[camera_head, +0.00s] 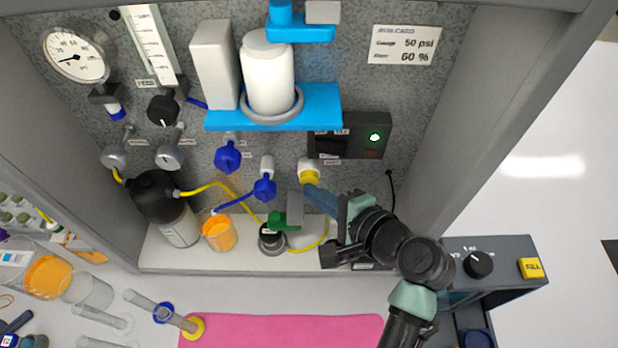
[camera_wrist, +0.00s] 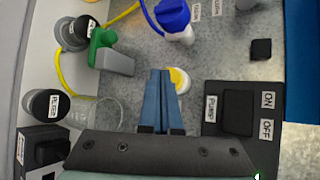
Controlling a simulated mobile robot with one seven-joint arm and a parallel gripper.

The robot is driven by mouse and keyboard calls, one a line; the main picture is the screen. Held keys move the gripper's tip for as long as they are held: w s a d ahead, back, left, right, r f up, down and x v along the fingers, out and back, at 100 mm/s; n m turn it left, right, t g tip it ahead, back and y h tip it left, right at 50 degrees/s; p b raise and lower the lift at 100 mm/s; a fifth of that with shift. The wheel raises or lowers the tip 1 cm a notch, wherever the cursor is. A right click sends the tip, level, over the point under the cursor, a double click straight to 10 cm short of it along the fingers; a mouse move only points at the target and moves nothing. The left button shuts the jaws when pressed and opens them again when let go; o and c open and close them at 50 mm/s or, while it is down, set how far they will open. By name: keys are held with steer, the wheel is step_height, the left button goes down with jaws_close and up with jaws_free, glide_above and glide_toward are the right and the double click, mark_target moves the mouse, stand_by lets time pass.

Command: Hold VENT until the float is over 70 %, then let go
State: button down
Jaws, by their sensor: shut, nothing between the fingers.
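My gripper (camera_head: 306,186) is shut and empty in front of the back panel. Contact cannot be told.
A pressure gauge (camera_head: 76,55) is left of the tube. A card (camera_head: 403,45) reads 50 psi and 60 %. The pump switch box (camera_head: 376,150) has a lit green lamp.

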steer(key=shift+w, duration=0.4)
stand_by(1.7)
steer(key=shift+s+p, duration=0.6)
steer(key=shift+s, duration=0.35)
steer(key=s+p, duration=0.2)
steer(key=s, duration=0.3)
stand_by(0.6)
